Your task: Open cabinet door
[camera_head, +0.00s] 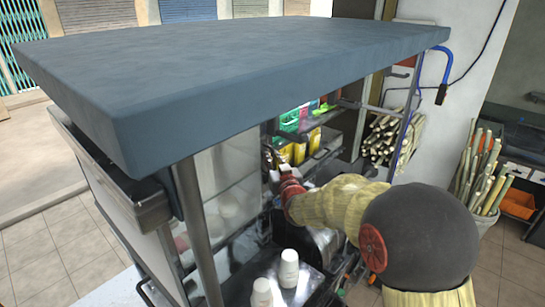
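The stall under a large blue-grey top (230,60) fills the middle of the view. Pale, shiny upright panels (228,165) show beneath it, but I cannot tell whether one is the cabinet door, and no handle is clear. My arm reaches in from the lower right under the top. My gripper (273,162) is small and partly hidden at the arm's far end, close to the panels' right edge. Its fingers are not clear enough to show whether they are open or touching anything.
White cups (289,268) stand on the metal counter below my arm. Green and yellow crates (298,130) sit behind my gripper. A metal post (197,230) stands at the front. Tiled floor is clear at left.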

